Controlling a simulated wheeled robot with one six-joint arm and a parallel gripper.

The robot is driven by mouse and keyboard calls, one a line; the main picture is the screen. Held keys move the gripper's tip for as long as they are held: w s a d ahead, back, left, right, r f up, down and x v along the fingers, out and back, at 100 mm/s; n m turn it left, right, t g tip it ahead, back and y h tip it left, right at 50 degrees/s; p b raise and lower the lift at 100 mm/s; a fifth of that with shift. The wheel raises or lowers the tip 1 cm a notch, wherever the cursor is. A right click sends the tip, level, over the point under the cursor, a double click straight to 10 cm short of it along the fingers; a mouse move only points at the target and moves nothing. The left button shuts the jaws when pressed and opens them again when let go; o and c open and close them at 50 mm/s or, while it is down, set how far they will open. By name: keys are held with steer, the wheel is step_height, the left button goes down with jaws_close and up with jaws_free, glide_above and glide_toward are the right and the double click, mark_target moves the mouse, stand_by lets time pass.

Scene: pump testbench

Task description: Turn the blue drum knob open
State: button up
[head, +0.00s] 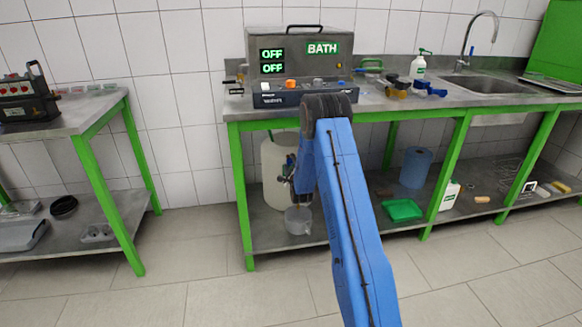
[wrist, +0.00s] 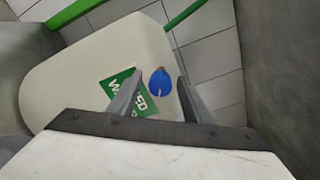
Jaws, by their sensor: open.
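The white drum (head: 273,160) stands on the lower shelf of the middle bench. The wrist view shows the drum (wrist: 80,65) close up, with a green label (wrist: 118,88) partly behind a finger. The blue knob (wrist: 160,83) is on the drum's face and appears between my two fingers in that view. I cannot tell how far the fingertips are from it. My gripper (wrist: 158,78) is open, with nothing held. In the head view my gripper (head: 289,172) is small and dark in front of the drum. The knob cannot be made out there.
A translucent jug (head: 298,220) stands on the lower shelf below my gripper. The bench top (head: 440,100) is above, with a green leg (head: 241,190) left of the drum. A green tray (head: 402,209) and blue container (head: 416,167) are to the right.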

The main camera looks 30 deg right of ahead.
steer(key=v, duration=1.7)
steer(key=shift+s, duration=0.25)
steer(key=shift+r, duration=0.1)
steer(key=s+a+r+n+g+y, duration=0.25)
steer(key=a+r+n, duration=0.45)
steer(key=r, duration=0.5)
steer(key=s+a+r+n+g, duration=0.2)
steer(key=s+a+r+n, duration=0.15)
steer(key=s, duration=0.25)
steer(key=s+a+r+n+g, duration=0.2)
steer(key=s+a+r+n, duration=0.15)
steer(key=s, duration=0.25)
steer(key=s+a+r+n+g, duration=0.1)
steer(key=s+n, duration=0.3)
steer(key=s, duration=0.8)
steer(key=s+a+r+n+g+y, duration=0.1)
steer(key=s+a+r+n+g, duration=0.1)
steer(key=s, duration=1)
steer(key=s+a+r+n+g+y, duration=0.1)
steer(key=s+a+n+g, duration=0.2)
steer(key=s+n, duration=0.4)
steer(key=s+a, duration=0.1)
steer(key=s, duration=0.5)
steer(key=shift+a+r, duration=0.35)
steer(key=shift+a, duration=0.05)
steer(key=shift+y, duration=0.25)
